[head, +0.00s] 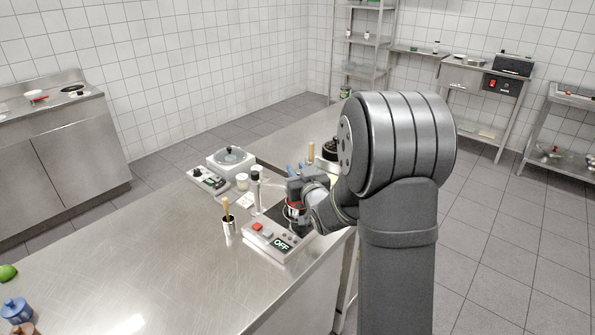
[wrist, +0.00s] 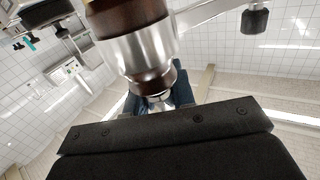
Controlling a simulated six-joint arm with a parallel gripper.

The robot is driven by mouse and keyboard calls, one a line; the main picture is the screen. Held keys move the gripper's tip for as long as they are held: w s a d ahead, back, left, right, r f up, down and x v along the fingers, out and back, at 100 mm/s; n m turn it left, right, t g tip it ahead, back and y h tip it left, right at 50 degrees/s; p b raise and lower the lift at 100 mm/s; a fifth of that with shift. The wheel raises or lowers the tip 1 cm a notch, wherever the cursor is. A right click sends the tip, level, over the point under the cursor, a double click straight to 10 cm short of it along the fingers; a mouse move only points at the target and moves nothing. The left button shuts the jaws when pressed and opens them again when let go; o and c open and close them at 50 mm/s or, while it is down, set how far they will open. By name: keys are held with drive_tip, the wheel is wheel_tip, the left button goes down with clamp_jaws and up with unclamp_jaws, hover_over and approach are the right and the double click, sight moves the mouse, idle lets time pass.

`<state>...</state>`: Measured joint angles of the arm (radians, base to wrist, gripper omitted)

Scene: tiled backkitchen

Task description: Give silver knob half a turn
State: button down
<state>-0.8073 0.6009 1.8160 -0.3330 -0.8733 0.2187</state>
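My gripper (head: 296,200) is at the right end of a grey box with a display reading OFF (head: 281,243), near the counter's right edge. My arm and gripper cover much of this spot in the head view. I cannot make out the silver knob for certain in the head view. In the wrist view a round silver and dark brown piece (wrist: 143,48) stands close in front of my dark gripper body; I cannot tell whether this is the knob. The fingertips do not show clearly, so I cannot tell whether they are open or shut.
The box has a red button (head: 256,226) on its left. A cup with a wooden-handled tool (head: 228,226) stands left of it. Behind are a white round-topped appliance (head: 231,158) and a small dark-topped device (head: 207,180). The steel counter's left part (head: 120,250) is mostly clear.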

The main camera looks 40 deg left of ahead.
drive_tip(key=shift+m+t+h, duration=0.3)
drive_tip(key=shift+t, duration=0.1)
